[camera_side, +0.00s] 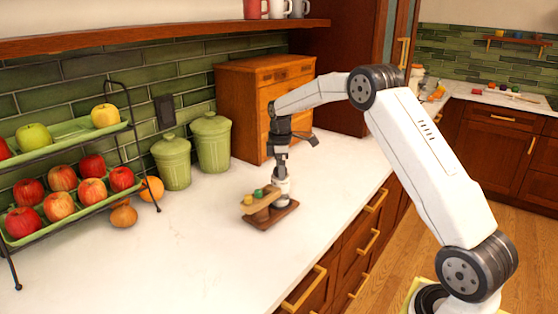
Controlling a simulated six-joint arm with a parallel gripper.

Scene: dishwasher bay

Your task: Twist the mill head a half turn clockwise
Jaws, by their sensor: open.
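A small, pale upright object that looks like the mill (282,191) stands at the right end of a dark wooden base (287,212) on the white counter. My gripper (281,173) points straight down over its top. The jaws are open, one on each side of the top as far as I can see. At this size I cannot tell whether they touch the head. The gripper hides most of the mill head, so its angle does not show.
A light wooden piece with yellow and green knobs (255,201) sits close left of the mill. Two green canisters (212,143), a wooden cabinet (262,92) and a fruit rack (70,198) stand behind and left. The front-left counter (150,265) is clear.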

